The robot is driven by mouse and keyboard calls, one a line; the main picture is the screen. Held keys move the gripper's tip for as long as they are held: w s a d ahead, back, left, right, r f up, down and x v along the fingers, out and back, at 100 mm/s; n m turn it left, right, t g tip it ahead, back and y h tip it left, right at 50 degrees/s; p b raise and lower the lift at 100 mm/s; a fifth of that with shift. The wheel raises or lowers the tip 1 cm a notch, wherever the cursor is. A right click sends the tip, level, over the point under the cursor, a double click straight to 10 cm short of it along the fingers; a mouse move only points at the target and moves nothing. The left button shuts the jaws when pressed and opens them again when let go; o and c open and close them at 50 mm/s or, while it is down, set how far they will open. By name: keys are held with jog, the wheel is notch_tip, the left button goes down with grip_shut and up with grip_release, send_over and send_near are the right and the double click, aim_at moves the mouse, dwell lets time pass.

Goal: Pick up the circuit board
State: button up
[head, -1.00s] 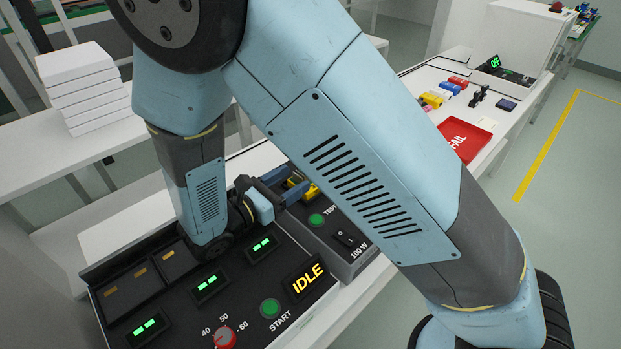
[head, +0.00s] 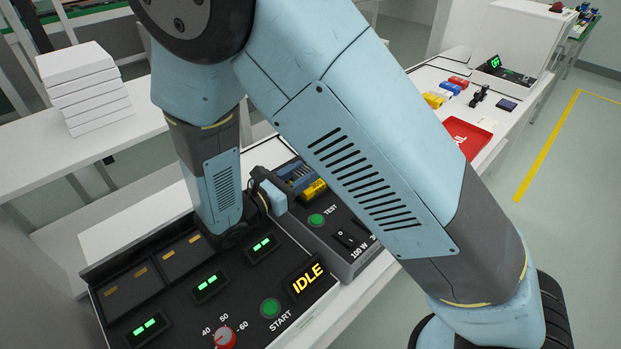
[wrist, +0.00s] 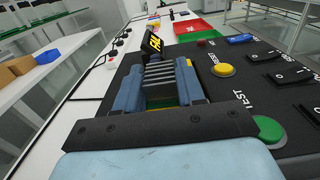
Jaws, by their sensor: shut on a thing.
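My gripper (wrist: 158,82) is shut, its two blue fingers on either side of a grey ridged part with some green and yellow below it. I take this for the circuit board (wrist: 165,76), though the fingers hide most of it. It sits at the black test unit, and I cannot tell whether it is touching or lifted clear. In the head view my arm hides part of the gripper (head: 288,183), which is over the test unit (head: 345,262) beside its green TEST button (head: 316,220).
A black control panel (head: 230,320) with a lit IDLE display (head: 306,282) lies in front. A red tray (head: 468,138) and small coloured parts (head: 445,92) are on the white bench behind. White boxes (head: 85,95) are stacked at left.

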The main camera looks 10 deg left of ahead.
grip_shut()
